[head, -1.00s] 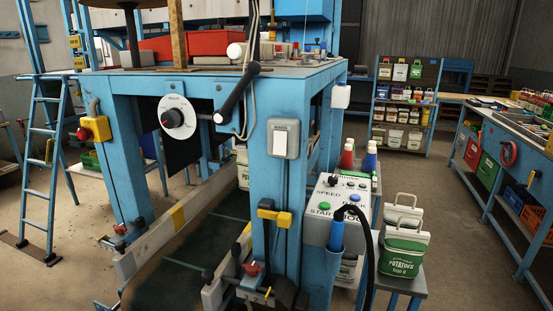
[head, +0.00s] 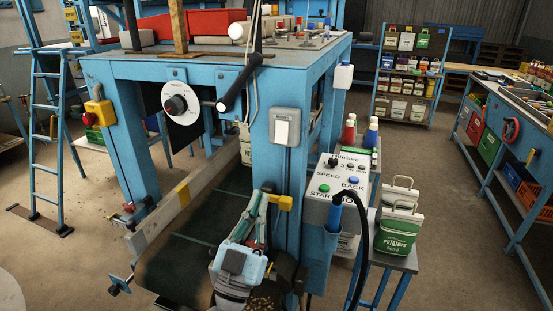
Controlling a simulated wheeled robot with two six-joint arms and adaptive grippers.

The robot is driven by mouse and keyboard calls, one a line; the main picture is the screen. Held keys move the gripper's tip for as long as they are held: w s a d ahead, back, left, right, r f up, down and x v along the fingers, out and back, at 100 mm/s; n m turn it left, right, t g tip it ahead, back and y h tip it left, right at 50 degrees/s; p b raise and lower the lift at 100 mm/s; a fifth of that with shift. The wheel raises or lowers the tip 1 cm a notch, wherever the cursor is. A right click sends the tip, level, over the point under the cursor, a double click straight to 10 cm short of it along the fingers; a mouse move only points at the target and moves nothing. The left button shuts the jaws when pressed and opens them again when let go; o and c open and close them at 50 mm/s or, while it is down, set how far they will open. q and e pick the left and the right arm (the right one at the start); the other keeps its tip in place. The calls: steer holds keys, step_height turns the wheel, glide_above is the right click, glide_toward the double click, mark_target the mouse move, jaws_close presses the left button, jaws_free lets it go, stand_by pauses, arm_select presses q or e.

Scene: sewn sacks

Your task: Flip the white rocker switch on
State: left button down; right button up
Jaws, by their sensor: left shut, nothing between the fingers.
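The white rocker switch (head: 282,132) sits in a grey box on the front of the blue machine post, at the middle of the head view. Its face is plain and in full view; I cannot tell which way it is tilted. My left gripper (head: 265,193) is at the lower middle, below the switch and apart from it in the picture. Its fingers point up and are shut with nothing between them. My right gripper is not in view.
A grey control box (head: 337,190) with coloured buttons stands right of the post, with a black cable. A black lever (head: 238,85) and a round dial (head: 176,104) are left of the switch. A green and white sack (head: 397,232) stands on a small table. The space before the switch looks clear.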

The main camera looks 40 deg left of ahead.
arm_select(q)
steer(key=shift+s+a+r+n+y, duration=0.15)
steer(key=shift+a+r+n+y, duration=0.1)
steer(key=shift+n+y, duration=0.2)
steer(key=p, duration=0.3)
glide_toward(283, 128)
step_height(283, 128, up, 3)
steer(key=w+b, duration=0.1)
steer(key=w+a, duration=0.1)
steer(key=w, duration=0.1)
steer(key=shift+w+a+f+b, duration=0.1)
steer(key=shift+w+f+b, duration=0.05)
steer(key=shift+w+b, duration=0.2)
steer(key=shift+s, duration=0.1)
